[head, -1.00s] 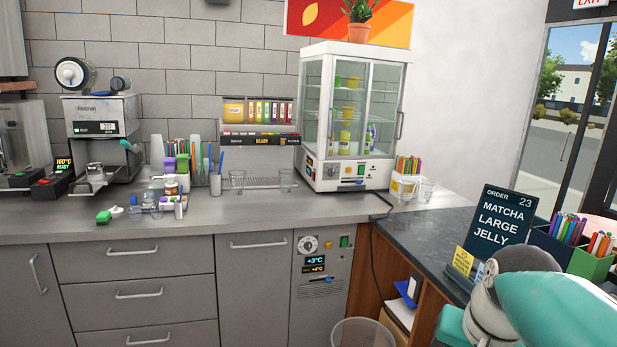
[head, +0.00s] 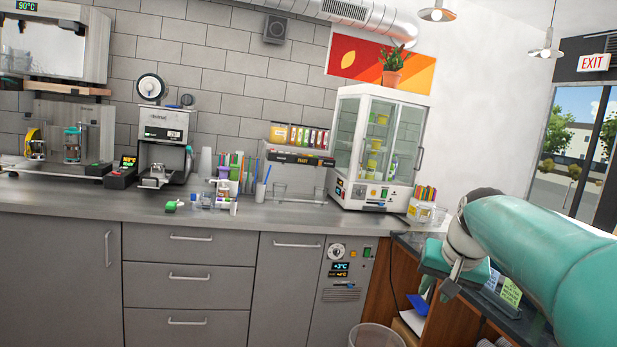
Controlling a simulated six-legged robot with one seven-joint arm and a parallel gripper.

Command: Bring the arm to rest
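My teal and grey arm reaches in from the right edge in the head view, over the dark side counter (head: 410,240). My gripper (head: 452,282) is at its end, a teal block with small metal parts below it, in front of the side counter's edge. Its fingers are too small and too foreshortened to show whether they are open or shut. No held object can be made out. The arm hides most of the side counter.
A long grey counter (head: 60,195) runs along the tiled wall. It bears a steel machine (head: 163,135), bottles and a white glass-door cabinet (head: 375,199). A bin (head: 376,337) stands on the floor below. The counter's front left is clear.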

